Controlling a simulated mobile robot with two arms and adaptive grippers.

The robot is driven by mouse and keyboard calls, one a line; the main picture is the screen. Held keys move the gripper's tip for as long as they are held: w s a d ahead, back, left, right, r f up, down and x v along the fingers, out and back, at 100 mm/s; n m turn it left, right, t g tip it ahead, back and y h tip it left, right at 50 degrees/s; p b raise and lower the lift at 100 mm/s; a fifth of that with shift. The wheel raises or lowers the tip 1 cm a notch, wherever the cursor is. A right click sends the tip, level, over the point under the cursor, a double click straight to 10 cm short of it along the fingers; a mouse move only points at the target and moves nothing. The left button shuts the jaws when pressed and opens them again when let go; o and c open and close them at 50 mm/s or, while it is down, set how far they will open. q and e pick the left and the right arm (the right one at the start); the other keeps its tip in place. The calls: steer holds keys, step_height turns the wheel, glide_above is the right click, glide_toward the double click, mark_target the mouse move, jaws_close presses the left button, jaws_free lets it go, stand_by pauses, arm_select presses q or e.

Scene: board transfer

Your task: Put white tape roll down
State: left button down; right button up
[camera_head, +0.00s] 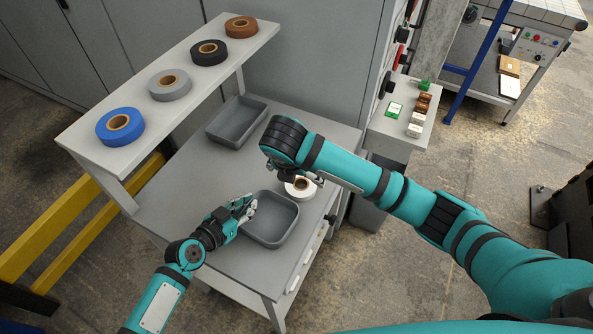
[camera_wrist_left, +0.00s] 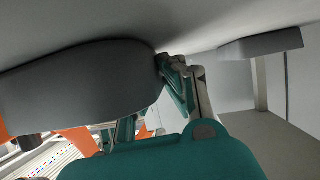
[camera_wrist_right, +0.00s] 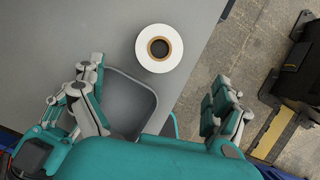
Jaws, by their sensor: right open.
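The white tape roll (camera_head: 301,187) lies flat on the grey table, just beyond the near grey tray (camera_head: 292,232). The right wrist view shows the whole roll (camera_wrist_right: 160,48) with its brown core, beside one end of the tray (camera_wrist_right: 135,105). My right gripper (camera_wrist_right: 155,100) is open and empty, its fingers wide apart above the tray, and the roll is clear of them. In the head view my right wrist partly hides the roll. My left gripper (camera_head: 246,206) is at the tray's left rim; whether its fingers grip the rim is unclear.
A raised shelf (camera_head: 185,62) at the left holds a blue roll (camera_head: 107,127), a grey roll (camera_head: 158,88), a black roll (camera_head: 198,53) and a brown roll (camera_head: 232,27). An empty second grey tray (camera_head: 237,122) stands at the table's back. Bare table lies between the trays.

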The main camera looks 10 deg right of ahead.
steer(key=m, duration=0.1)
steer(key=n+g+h, duration=0.2)
steer(key=n+g, duration=0.1)
steer(key=n, duration=2.5)
glide_above(304, 186)
steer(key=s+a, duration=0.1)
steer(key=a, duration=0.3)
steer(key=f, duration=0.6)
steer(key=shift+s+d+f, duration=0.1)
steer(key=shift+d+f, duration=0.1)
steer(key=shift+f, duration=0.15)
steer(key=shift+d+x, duration=0.15)
steer(key=shift+x, duration=1.15)
steer(key=shift+d+x, duration=0.15)
steer(key=shift+x, duration=1.15)
steer(key=shift+r, duration=0.2)
steer(key=c, duration=1.2)
step_height(304, 186, up, 10)
